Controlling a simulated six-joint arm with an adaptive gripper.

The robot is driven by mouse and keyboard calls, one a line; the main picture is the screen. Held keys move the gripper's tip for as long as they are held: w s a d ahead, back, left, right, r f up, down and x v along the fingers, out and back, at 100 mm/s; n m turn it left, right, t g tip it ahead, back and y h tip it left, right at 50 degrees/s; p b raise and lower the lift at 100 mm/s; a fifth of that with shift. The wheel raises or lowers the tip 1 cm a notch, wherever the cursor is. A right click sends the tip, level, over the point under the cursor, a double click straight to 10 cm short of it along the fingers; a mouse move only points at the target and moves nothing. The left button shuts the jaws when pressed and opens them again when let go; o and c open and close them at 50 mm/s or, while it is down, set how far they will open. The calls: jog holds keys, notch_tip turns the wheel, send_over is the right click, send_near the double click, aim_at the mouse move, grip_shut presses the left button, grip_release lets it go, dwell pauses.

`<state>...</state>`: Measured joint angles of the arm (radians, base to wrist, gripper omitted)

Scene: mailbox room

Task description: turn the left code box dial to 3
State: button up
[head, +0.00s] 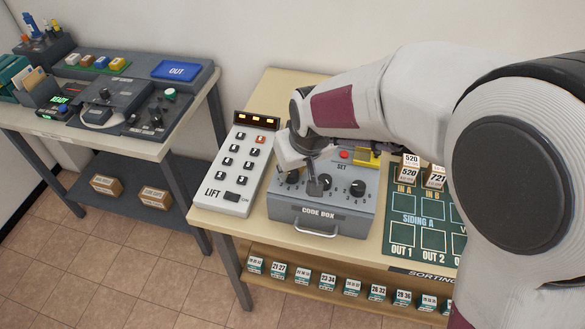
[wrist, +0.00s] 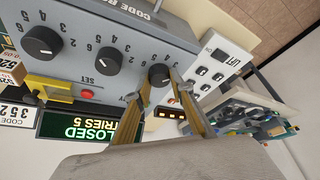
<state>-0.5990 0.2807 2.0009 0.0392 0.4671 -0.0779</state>
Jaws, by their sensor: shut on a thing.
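The grey code box (head: 318,218) stands on the table, its sloped top carrying a row of three black dials. The left dial (wrist: 160,75) sits between the two fingertips of my gripper (wrist: 161,82) in the wrist view. My gripper (head: 303,172) is shut on this dial from above. The middle dial (wrist: 108,60) and right dial (wrist: 38,41) are free; the right dial also shows in the head view (head: 357,187). Digits ring the dials. The left dial's pointer is too small and partly hidden, so I cannot tell its setting.
A red SET button (wrist: 87,94) and a yellow part (wrist: 52,84) lie close behind the dials. The LIFT keypad (head: 238,165) stands just left of the box. A green sorting board (head: 405,245) lies right. A display (wrist: 85,125) reads "CLOSED" and "TRIES 5".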

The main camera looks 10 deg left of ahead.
jog(key=shift+n, duration=0.3)
dwell(0.5)
jog(key=o, duration=1.1)
jog(key=shift+r, duration=0.2)
jog(key=v, duration=1.1)
jog(key=shift+d+r, duration=0.2)
jog(key=shift+r, duration=0.1)
